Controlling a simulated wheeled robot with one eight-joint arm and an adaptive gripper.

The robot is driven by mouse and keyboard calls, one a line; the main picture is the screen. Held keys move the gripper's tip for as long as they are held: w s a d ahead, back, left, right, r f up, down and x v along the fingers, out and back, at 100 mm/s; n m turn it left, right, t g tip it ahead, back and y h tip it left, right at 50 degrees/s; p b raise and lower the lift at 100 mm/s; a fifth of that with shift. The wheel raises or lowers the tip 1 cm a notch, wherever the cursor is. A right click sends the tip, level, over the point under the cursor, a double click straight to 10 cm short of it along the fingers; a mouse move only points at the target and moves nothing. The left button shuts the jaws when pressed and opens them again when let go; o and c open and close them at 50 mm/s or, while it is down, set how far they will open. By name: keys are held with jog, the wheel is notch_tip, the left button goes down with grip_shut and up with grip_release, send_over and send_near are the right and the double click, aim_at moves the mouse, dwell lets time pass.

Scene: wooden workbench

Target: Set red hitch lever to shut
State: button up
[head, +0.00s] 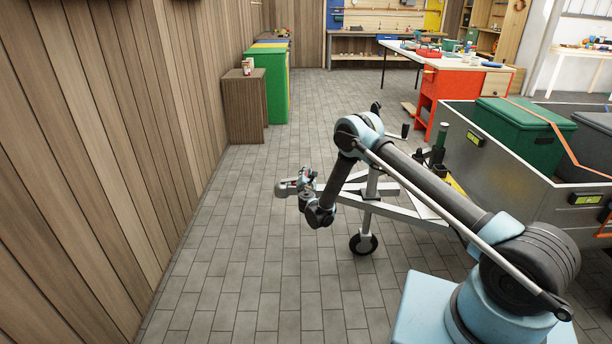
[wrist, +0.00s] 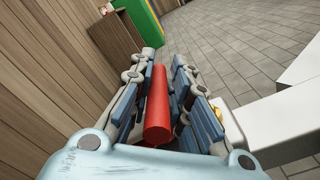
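The red hitch lever (wrist: 157,108) shows in the wrist view as a red cylinder lying lengthwise between the two fingers of my gripper (wrist: 163,58). The fingers stand close on either side of it; whether both pads press on it cannot be told. In the head view my gripper (head: 294,186) is at the front end of the grey trailer drawbar (head: 350,188), at the hitch coupler (head: 286,189). A small patch of red shows there, but the gripper and arm hide most of the lever. The lever's pivot is hidden.
The trailer (head: 490,165) stands at right with a green box (head: 518,132) in it. A jockey wheel (head: 363,243) is under the drawbar. A wooden wall (head: 85,150) runs along the left. A brown cabinet (head: 245,108) and green bin (head: 272,85) stand farther back. The tiled floor between is clear.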

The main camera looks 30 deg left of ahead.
jog(key=shift+o, duration=0.7)
jog(key=shift+s+a, duration=0.15)
jog(key=shift+s, duration=0.15)
jog(key=shift+w, duration=0.2)
jog(key=v, duration=0.7)
jog(key=shift+s+d, duration=0.2)
jog(key=shift+s, duration=0.1)
jog(key=shift+f, duration=0.1)
